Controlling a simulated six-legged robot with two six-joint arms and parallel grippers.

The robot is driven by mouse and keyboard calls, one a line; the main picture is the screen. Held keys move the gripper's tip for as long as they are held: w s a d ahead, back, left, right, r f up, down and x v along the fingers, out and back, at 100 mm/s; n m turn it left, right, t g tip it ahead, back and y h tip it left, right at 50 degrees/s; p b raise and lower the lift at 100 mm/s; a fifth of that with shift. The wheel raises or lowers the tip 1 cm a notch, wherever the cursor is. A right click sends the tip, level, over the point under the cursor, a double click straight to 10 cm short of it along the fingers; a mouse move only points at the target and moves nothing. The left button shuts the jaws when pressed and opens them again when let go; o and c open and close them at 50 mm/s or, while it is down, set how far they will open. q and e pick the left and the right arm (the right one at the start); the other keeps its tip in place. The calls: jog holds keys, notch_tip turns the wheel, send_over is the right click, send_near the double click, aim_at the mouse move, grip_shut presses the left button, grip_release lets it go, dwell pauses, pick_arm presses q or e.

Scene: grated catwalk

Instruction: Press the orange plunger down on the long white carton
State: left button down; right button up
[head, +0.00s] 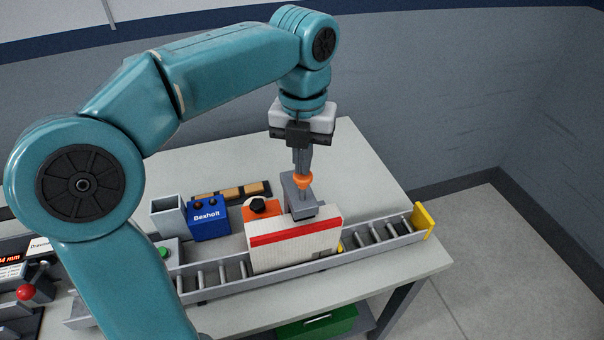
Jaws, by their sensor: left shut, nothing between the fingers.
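The long white carton (296,250) with a red band stands upright on a roller track near the table's front edge. The orange plunger (303,181) sits on top of a grey stand (306,209) right behind and above the carton. My left gripper (302,171) points straight down, shut and empty, with its fingertips at the top of the plunger. They appear to touch it, but I cannot tell for certain whether it is pressed. My right gripper is not in view.
An orange box with a black knob (260,207), a blue box (209,220) and a grey open holder (167,217) stand left of the stand. A tray of brown blocks (231,193) lies behind. A yellow end stop (424,221) closes the track. The table's back right is clear.

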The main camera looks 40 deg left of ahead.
pick_arm(q)
jog(key=shift+f+b, duration=0.85)
jog(key=shift+f, duration=0.4)
jog(key=shift+r, duration=0.1)
notch_tip(320, 180, up, 7)
jog(key=p, duration=0.7)
jog(key=shift+r, duration=0.1)
notch_tip(320, 180, up, 2)
jog(key=shift+r+p, duration=0.15)
jog(key=shift+p, duration=0.3)
jog(key=shift+s, duration=0.1)
